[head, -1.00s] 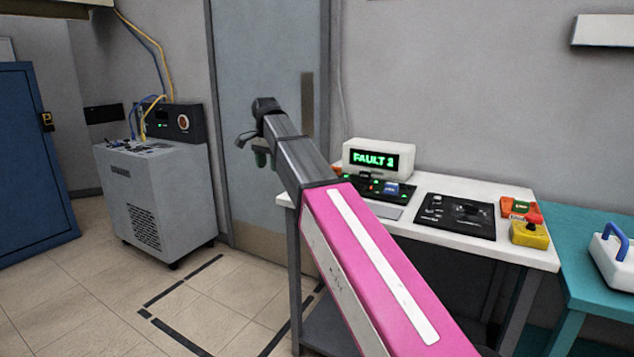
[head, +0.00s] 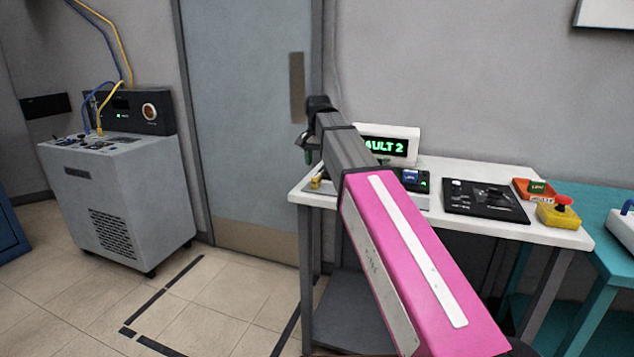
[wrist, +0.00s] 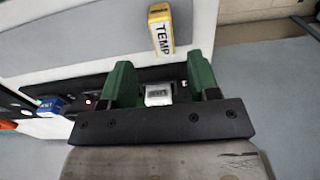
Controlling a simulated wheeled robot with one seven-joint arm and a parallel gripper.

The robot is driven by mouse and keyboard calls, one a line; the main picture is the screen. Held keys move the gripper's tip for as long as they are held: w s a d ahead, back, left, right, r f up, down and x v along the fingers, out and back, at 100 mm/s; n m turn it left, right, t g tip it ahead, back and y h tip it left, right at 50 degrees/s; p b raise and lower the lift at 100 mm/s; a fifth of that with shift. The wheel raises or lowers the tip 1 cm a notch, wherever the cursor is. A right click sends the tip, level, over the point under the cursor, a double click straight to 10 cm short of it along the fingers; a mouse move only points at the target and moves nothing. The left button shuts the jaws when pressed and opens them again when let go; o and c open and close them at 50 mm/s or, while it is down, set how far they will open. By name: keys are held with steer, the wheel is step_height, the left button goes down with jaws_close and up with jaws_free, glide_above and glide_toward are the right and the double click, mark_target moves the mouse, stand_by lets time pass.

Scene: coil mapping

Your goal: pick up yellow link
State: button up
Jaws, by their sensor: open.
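The yellow link (head: 316,181), a small yellow block, lies at the left end of the white table (head: 560,232) in the head view. In the wrist view a yellow block with a white top marked TEMP (wrist: 160,30) lies beyond my fingertips, apart from them; it looks like the same piece. My gripper (wrist: 161,82) is open, with its two green fingers apart. A white labelled block (wrist: 158,94) shows between the fingers; I cannot tell its depth. In the head view my gripper (head: 306,142) is partly hidden by my arm, above the table's left end.
A display reading FAULT 2 (head: 391,145) stands at the table's back, partly behind my arm. A blue block (wrist: 48,105) sits on the black panel. A black control board (head: 486,203), an orange tray (head: 534,190) and a yellow red-button box (head: 558,215) lie to the right.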

mark_target(316, 175)
steer(key=shift+s+a+f, duration=0.1)
steer(key=shift+a+f, duration=0.05)
steer(key=shift+f, duration=1.5)
steer(key=shift+s+a+f, duration=0.1)
steer(key=shift+f, duration=1.5)
steer(key=c, duration=1)
